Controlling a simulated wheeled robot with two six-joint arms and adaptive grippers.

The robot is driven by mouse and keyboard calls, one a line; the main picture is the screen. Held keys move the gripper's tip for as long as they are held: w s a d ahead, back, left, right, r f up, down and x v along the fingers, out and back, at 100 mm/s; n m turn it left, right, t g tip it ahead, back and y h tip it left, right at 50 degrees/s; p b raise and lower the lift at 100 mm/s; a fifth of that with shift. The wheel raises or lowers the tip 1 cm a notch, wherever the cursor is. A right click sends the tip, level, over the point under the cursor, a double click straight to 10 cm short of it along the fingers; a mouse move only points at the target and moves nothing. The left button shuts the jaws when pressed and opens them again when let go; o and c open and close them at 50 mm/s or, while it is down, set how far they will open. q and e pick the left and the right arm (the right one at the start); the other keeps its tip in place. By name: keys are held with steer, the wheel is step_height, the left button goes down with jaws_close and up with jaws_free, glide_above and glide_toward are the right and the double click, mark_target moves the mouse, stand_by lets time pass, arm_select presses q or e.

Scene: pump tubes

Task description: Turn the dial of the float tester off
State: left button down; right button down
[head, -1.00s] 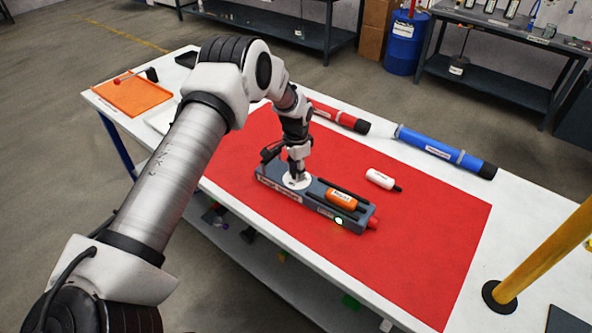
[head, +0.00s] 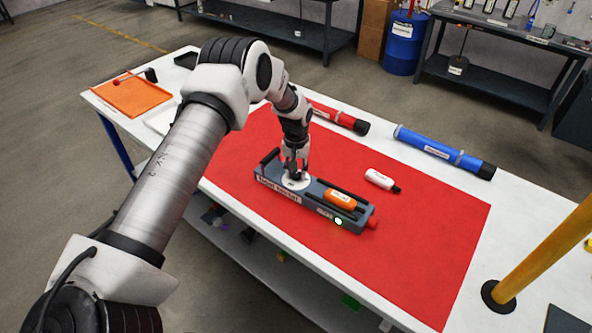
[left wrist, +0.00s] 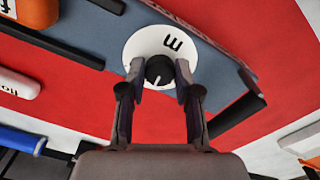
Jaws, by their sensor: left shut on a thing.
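The float tester (head: 315,207) is a long grey device on the red mat (head: 420,240). A round white dial plate (head: 293,182) sits near its left end, and a small light (head: 338,221) near its right end glows pale green. In the left wrist view the dial's black knob (left wrist: 160,71) with a white pointer line stands at the centre of the white plate (left wrist: 172,40). My left gripper (head: 294,172) points down at the dial; its fingers (left wrist: 160,85) are shut on the knob, one on each side. My right gripper is not in view.
An orange float (head: 341,199) lies in the tester's tray. A white float (head: 380,179) lies on the mat behind it. A red tube (head: 335,116) and a blue tube (head: 440,150) lie along the back. A yellow pole (head: 545,255) stands at the right.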

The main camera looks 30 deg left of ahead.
arm_select(q)
steer(key=n, duration=0.3)
steer(key=shift+s+f+n, duration=0.15)
steer(key=shift+f+n, duration=0.05)
steer(key=shift+n, duration=0.2)
steer(key=n+p, duration=0.1)
steer(key=n, duration=0.2)
steer(key=shift+n, duration=0.3)
steer(key=n, duration=0.3)
steer(key=shift+n+p, duration=0.3)
steer(key=shift+p, duration=0.05)
steer(key=shift+n+p, duration=0.3)
steer(key=shift+n, duration=1.6)
